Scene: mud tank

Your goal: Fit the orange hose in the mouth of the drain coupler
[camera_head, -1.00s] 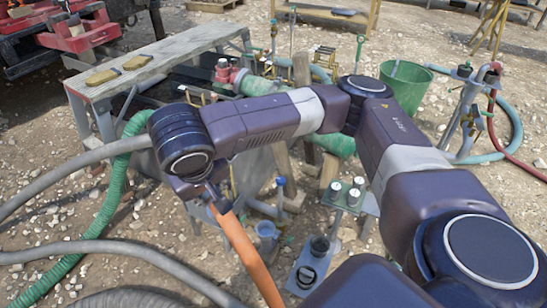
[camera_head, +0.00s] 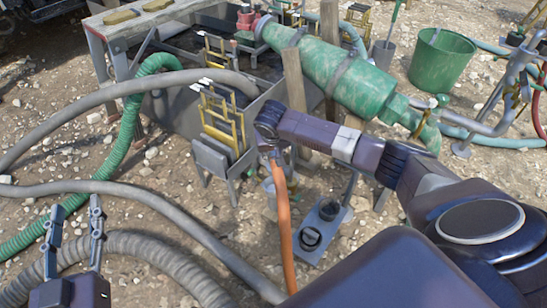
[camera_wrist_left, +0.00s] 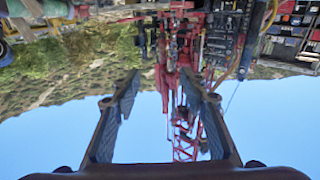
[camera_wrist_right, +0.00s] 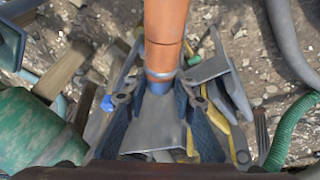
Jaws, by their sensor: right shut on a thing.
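The orange hose (camera_head: 283,220) hangs below my right gripper (camera_head: 273,150), which is shut on it near the tank's front. In the right wrist view the hose (camera_wrist_right: 165,35) has a metal band and its lower end lies between the fingers (camera_wrist_right: 168,115), over a grey metal plate. My left gripper (camera_head: 74,225) is open and empty over the gravel at the lower left. In the left wrist view its fingers (camera_wrist_left: 160,105) are apart, with only sky and far machinery between them. I cannot pick out the drain coupler for sure; my right arm and gripper hide part of that area.
The grey tank (camera_head: 172,105) stands behind my right gripper. A green pipe body (camera_head: 325,70) lies across it. Yellow frames (camera_head: 222,112) stand beside the gripper. A green bucket (camera_head: 440,60) is at the back right. A grey hose (camera_head: 150,190) and a ribbed hose (camera_head: 150,252) cross the left ground.

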